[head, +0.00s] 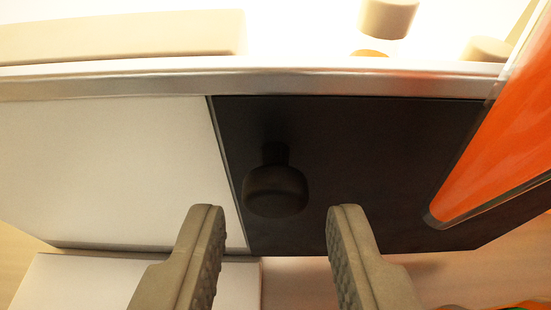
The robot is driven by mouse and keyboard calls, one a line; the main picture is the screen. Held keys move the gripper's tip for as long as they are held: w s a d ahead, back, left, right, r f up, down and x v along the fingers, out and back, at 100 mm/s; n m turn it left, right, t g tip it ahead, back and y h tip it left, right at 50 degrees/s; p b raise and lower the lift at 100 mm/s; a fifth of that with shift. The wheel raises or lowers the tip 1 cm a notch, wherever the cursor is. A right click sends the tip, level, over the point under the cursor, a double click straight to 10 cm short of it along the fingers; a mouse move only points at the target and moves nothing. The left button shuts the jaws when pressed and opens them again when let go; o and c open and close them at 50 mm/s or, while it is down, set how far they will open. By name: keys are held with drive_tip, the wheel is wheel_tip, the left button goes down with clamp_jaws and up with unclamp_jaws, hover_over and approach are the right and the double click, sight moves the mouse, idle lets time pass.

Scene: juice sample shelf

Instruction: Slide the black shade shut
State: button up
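The black shade (370,150) is a flat dark panel on the right half of the front, beside a white panel (110,165) on the left. A round black knob (276,190) sticks out from the shade near its left edge. My gripper (272,215) is open, with its two ridged fingers apart. In the picture the knob lies just above and between the fingertips. I cannot tell whether the fingers reach around it in depth; no contact shows.
A silver rail (250,82) runs along the top of the panels. A transparent container with orange contents (505,120) overlaps the shade at the right. Beige pieces (120,36) lie above the rail. A white ledge (135,282) is below left.

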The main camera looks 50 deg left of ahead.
drive_tip(key=shift+x, duration=1)
clamp_jaws()
drive_tip(key=shift+s+a, duration=0.7)
drive_tip(key=shift+s, duration=0.15)
drive_tip(key=shift+s+a, duration=0.65)
drive_tip(key=shift+s, duration=0.2)
unclamp_jaws()
drive_tip(key=shift+d, duration=0.1)
